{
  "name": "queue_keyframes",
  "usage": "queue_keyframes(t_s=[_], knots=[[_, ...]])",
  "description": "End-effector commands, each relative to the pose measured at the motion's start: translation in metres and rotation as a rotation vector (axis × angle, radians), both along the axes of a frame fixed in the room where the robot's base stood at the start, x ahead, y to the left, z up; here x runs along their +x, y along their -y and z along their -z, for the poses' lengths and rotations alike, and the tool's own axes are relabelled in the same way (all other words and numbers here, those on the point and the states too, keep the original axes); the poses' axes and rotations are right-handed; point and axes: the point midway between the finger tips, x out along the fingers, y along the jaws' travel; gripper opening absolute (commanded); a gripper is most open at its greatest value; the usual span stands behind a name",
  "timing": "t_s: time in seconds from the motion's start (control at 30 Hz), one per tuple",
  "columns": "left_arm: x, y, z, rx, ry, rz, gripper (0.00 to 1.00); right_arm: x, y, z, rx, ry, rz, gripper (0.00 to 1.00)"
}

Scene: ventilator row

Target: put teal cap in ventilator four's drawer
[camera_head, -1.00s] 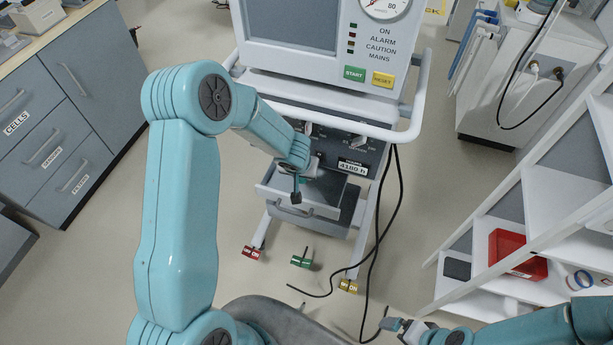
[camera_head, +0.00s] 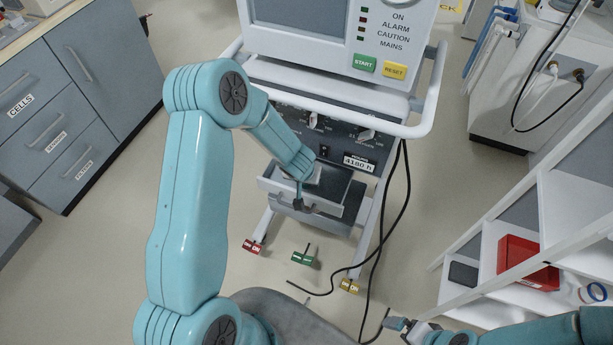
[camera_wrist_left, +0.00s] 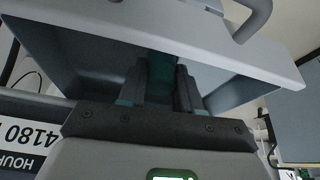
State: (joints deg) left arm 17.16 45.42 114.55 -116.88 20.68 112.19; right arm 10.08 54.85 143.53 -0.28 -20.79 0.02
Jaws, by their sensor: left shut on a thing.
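The ventilator (camera_head: 340,85) stands in the centre of the head view with its drawer (camera_head: 325,207) pulled open below the dial panel. My left gripper (camera_head: 298,203) reaches down to the drawer from the left. In the left wrist view my left gripper (camera_wrist_left: 158,92) is shut on the teal cap (camera_wrist_left: 160,70), which shows dark and shaded between the fingers. The drawer's pale front edge (camera_wrist_left: 215,58) lies just beyond them. In the head view the cap is hidden. My right gripper (camera_head: 396,324) is low at the right, away from the ventilator; its jaws are too small to read.
Red (camera_head: 254,246), green (camera_head: 304,256) and yellow (camera_head: 349,286) tags are near the floor below the drawer. Black cables (camera_head: 407,190) hang beside the ventilator. A shelf with a red bin (camera_head: 525,262) stands right; grey cabinets (camera_head: 75,120) stand left.

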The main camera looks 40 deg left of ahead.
Motion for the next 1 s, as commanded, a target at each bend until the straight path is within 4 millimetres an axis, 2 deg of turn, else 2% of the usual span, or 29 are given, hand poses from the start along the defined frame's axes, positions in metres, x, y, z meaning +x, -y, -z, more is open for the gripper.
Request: queue_keyframes(t_s=[0.1, 0.13, 0.2, 0.47, 0.57, 0.6, 0.67, 1.0], knots=[[0.0, 0.0, 0.003, 0.0, 0.0, 0.0, 0.05, 0.0, 0.0, 0.005, 0.0, 0.0, 0.0, 1.0], [0.0, 0.0, 0.002, 0.0, 0.0, 0.0, 0.4, 0.0, 0.0, 0.004, 0.0, 0.0, 0.0, 1.0], [0.0, 0.0, 0.001, 0.0, 0.0, 0.0, 0.59, 0.0, 0.0, 0.003, 0.0, 0.0, 0.0, 1.0], [0.001, 0.0, 0.001, 0.0, 0.0, 0.0, 0.59, 0.0, 0.0, 0.003, 0.0, 0.0, 0.0, 1.0], [0.001, 0.0, -0.003, 0.0, 0.0, 0.0, 0.59, 0.0, 0.0, -0.003, 0.0, 0.0, 0.0, 1.0], [0.0, 0.001, -0.006, 0.001, 0.002, 0.0, 0.59, 0.0, 0.0, 0.001, 0.0, 0.001, 0.0, 1.0], [-0.003, 0.002, -0.015, 0.001, 0.004, 0.0, 0.59, 0.0, 0.0, 0.004, 0.0, 0.0, 0.0, 1.0], [-0.031, 0.012, -0.088, 0.001, 0.005, 0.0, 0.59, 0.0, 0.0, 0.002, 0.0, 0.0, 0.0, 1.0]])
